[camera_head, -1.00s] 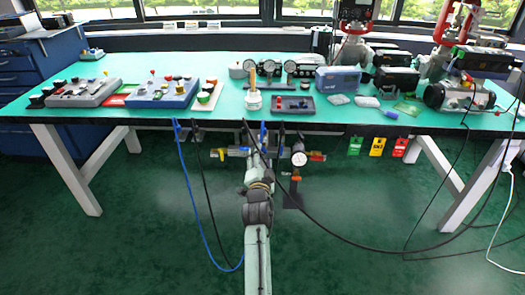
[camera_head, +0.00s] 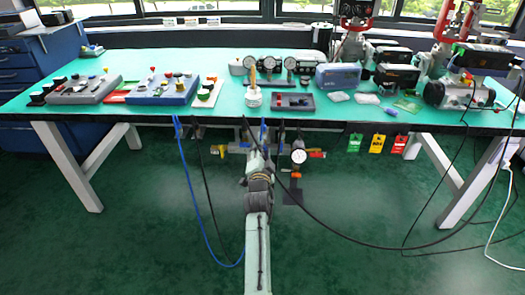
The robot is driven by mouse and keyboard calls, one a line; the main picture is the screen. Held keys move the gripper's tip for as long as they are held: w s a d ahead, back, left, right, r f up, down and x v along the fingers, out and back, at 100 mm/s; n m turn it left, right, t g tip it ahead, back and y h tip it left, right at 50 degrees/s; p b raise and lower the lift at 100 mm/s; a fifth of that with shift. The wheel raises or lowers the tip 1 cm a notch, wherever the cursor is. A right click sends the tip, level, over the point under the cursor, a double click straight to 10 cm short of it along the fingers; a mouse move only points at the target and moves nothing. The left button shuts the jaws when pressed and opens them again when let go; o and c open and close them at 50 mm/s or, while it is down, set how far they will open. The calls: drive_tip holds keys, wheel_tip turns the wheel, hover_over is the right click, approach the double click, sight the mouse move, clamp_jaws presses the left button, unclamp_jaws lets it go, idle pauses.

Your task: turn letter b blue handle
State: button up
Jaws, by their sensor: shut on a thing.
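A row of small valves and pipe fittings (camera_head: 235,147) sits just under the front edge of the table. A blue handle (camera_head: 263,131) stands upright there, near the middle. My arm reaches forward from the bottom centre, and my gripper (camera_head: 261,146) is at this handle, shut on it. The fingertips are small and partly hidden behind my own wrist. A yellow handle (camera_head: 218,149) is at the left end of the row and a red handle (camera_head: 316,154) at the right. No letter labels can be read at this size.
A round gauge (camera_head: 298,156) on a stand is right of my gripper. Black and blue hoses hang around my arm. The green-topped table (camera_head: 225,115) above carries control boxes, gauges and red-piped valves. Green, yellow and red tags (camera_head: 376,143) hang at its front edge. The floor below is open.

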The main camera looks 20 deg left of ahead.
drive_tip(key=c, duration=0.4)
drive_tip(key=shift+c, duration=0.2)
drive_tip(key=shift+n+b, duration=0.3)
drive_tip(key=shift+n, duration=0.1)
drive_tip(key=n+b, duration=0.2)
drive_tip(key=n, duration=0.7)
drive_tip(key=shift+n, duration=0.4)
drive_tip(key=o, duration=1.2)
drive_tip(key=shift+c, duration=0.2)
